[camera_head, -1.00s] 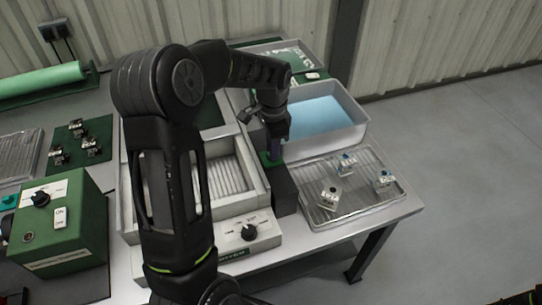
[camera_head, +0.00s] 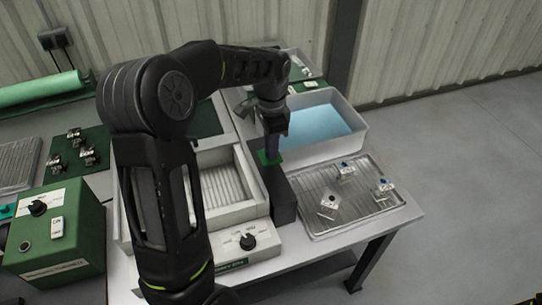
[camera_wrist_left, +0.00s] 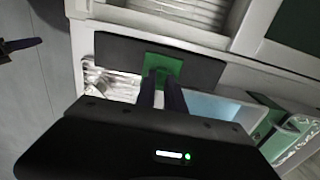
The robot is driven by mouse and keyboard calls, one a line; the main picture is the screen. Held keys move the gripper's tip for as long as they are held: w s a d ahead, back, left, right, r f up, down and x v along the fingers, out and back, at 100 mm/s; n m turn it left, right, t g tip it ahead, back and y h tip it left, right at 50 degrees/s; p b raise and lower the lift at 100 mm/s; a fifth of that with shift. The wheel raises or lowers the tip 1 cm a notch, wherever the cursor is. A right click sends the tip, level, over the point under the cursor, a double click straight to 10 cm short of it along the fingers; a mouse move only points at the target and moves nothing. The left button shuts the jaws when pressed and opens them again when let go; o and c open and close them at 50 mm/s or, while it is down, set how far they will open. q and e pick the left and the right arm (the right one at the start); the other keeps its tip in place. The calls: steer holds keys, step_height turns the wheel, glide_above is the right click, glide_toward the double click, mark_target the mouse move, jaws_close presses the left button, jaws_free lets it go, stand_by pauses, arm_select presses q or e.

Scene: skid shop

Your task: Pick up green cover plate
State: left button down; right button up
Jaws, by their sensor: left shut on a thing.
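The green cover plate (camera_head: 264,157) is a small bright green piece at the upper end of a dark block (camera_head: 281,195). My left gripper (camera_head: 271,150) points down, and its fingers are shut on the plate. In the left wrist view the plate (camera_wrist_left: 160,63) shows between and beyond the fingertips (camera_wrist_left: 163,84), against the dark block (camera_wrist_left: 112,52). Whether the plate still touches the block is hard to tell. My right gripper is not in view.
A white tub with a blue bottom (camera_head: 325,122) stands behind the block. A wire tray (camera_head: 350,215) with several small metal parts lies to the right. A white ribbed tray (camera_head: 228,185) and a knob panel (camera_head: 247,243) are to the left. A green box (camera_head: 60,235) stands far left.

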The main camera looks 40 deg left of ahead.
arm_select(q)
step_height(320, 180, up, 6)
steer(key=shift+f, duration=0.15)
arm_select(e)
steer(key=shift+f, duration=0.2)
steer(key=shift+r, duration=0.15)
